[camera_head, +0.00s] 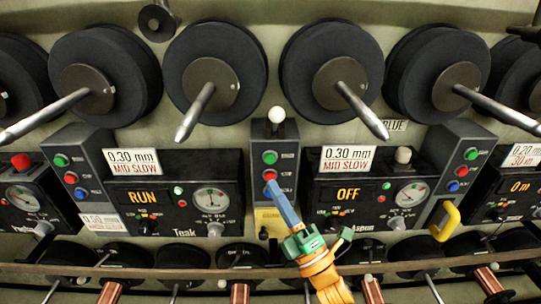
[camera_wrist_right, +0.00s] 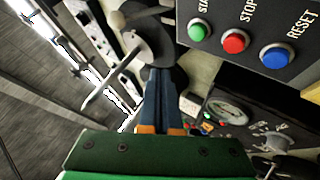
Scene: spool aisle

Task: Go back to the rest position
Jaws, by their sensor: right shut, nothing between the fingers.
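My right gripper (camera_head: 274,185) reaches up from the bottom centre in the head view, with blue fingers, a green body and an orange wrist. Its fingers are shut with nothing between them. In the head view the tips overlap the lower part of the central grey button box (camera_head: 286,142), by its blue button. In the right wrist view the shut fingers (camera_wrist_right: 163,75) point at a spool hub, with the button box (camera_wrist_right: 262,25) to their right, and no contact shows. My left gripper is not in view.
Black spools (camera_head: 225,55) with protruding metal spindles (camera_head: 195,112) line the wall above. The left panel (camera_head: 170,200) reads RUN, the right panel (camera_head: 345,205) reads OFF. A rail (camera_head: 150,272) crosses below, with copper spools (camera_head: 240,292) under it. A yellow handle (camera_head: 446,222) sticks out at right.

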